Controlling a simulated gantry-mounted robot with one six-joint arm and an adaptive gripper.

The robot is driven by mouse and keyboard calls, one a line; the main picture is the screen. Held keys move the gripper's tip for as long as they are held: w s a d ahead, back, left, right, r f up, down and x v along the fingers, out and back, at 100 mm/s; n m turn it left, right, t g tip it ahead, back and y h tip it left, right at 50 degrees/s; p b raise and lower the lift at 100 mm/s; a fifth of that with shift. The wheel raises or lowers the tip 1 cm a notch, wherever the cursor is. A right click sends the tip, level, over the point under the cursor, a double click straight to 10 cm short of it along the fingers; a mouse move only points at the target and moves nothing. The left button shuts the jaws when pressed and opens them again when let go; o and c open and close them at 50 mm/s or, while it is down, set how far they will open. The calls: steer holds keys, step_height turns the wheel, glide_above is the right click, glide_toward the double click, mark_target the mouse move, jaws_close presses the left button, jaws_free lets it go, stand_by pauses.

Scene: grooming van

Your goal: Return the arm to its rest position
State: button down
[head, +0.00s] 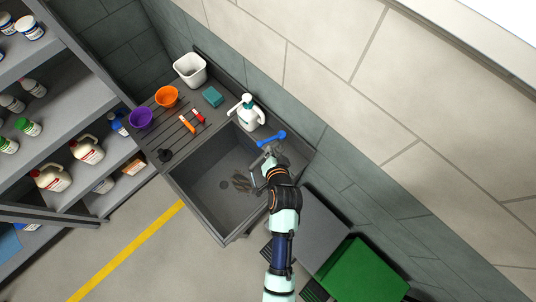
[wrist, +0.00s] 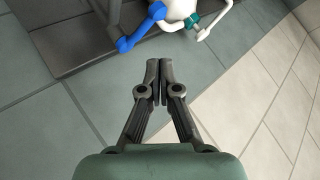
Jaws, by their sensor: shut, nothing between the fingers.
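My gripper (wrist: 160,85) is shut and empty in the wrist view, its two fingers together. In the head view my gripper (head: 268,152) is above the right end of the grey sink (head: 205,180), close to a blue tap or handle (head: 271,139). That blue part also shows in the wrist view (wrist: 140,30), beyond my fingertips and apart from them. My arm reaches up from the bottom of the head view.
A white pump bottle (head: 248,115) stands behind the sink. The drainboard holds a purple bowl (head: 141,118), an orange bowl (head: 167,96), a teal sponge (head: 212,97) and a white bin (head: 190,70). Shelves (head: 62,110) stand left; a green box (head: 362,272) is lower right.

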steer(key=s+r, duration=0.1)
steer(key=s+a+r, duration=0.1)
steer(key=s, duration=0.1)
steer(key=shift+a+r, duration=0.15)
steer(key=s+a+r+n+t, duration=0.1)
steer(key=s+r+n, duration=0.1)
steer(key=r, duration=1)
steer(key=s+a+r+n+t+h+p, duration=0.1)
steer(key=r+n, duration=0.4)
steer(key=r, duration=0.8)
steer(key=shift+s+n, duration=0.3)
steer(key=shift+s, duration=0.55)
